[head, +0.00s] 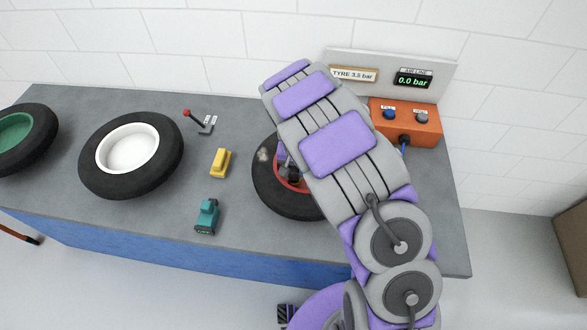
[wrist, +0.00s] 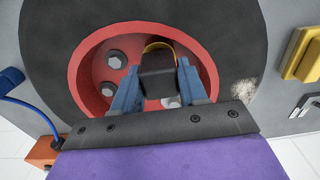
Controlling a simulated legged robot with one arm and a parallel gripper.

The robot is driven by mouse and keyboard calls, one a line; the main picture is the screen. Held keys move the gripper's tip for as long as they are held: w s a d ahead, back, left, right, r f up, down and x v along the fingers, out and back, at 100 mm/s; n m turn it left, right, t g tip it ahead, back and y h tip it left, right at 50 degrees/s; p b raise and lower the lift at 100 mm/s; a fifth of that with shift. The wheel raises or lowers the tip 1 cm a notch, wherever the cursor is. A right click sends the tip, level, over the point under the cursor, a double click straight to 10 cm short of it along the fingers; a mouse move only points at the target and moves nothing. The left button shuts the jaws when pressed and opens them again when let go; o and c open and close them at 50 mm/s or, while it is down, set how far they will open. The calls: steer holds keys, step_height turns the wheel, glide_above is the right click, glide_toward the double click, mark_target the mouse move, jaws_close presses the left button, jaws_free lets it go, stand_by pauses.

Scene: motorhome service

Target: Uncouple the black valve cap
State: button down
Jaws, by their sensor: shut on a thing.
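The wheel with a red rim lies on the bench; its black tyre (head: 270,195) shows in the head view, partly hidden by my arm. In the wrist view, the red rim (wrist: 88,75) with grey bolts fills the middle. My gripper (wrist: 157,80) is over the rim, its two blue fingers shut on the black valve cap (wrist: 157,70). A yellow ring shows just behind the cap. Whether the cap is still seated on the valve cannot be told. In the head view my gripper (head: 288,160) is mostly hidden by my arm.
An orange box (head: 420,126) with two knobs and a blue hose stands at right, below a panel reading 0.0 bar (head: 412,80). A yellow block (head: 220,162), a teal object (head: 206,216), a red-knobbed lever (head: 198,120) and a white-rimmed wheel (head: 165,170) lie to the left.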

mark_target(294, 168)
steer(key=shift+r+p, duration=0.7)
steer(key=shift+r, duration=1.4)
